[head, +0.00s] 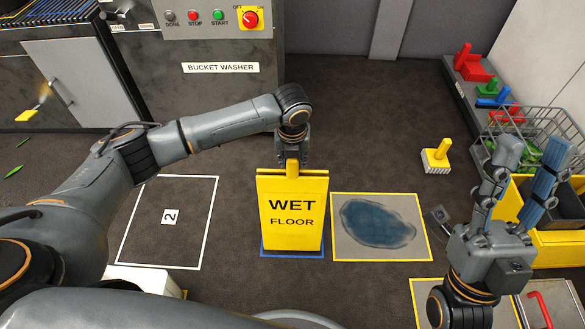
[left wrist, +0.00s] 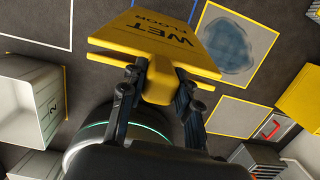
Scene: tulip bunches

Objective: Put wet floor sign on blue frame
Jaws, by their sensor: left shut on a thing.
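The yellow wet floor sign (head: 292,214) stands upright in the middle of the head view, with its lower edge over the blue frame (head: 265,254) on the floor. Only the frame's lower parts show; the sign hides the rest. I cannot tell whether the sign touches the floor. My left gripper (head: 292,160) is above the sign and shut on its top handle; the left wrist view also shows the fingers (left wrist: 158,88) around the handle of the sign (left wrist: 165,40). My right gripper (head: 525,185) is at the right, its fingers apart and empty.
A yellow-framed floor patch with a blue puddle (head: 378,226) lies right of the sign. A white frame marked 2 (head: 170,218) lies left. A yellow block with a handle (head: 436,158) stands on the floor at the right. A wire basket (head: 525,125) stands behind my right gripper.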

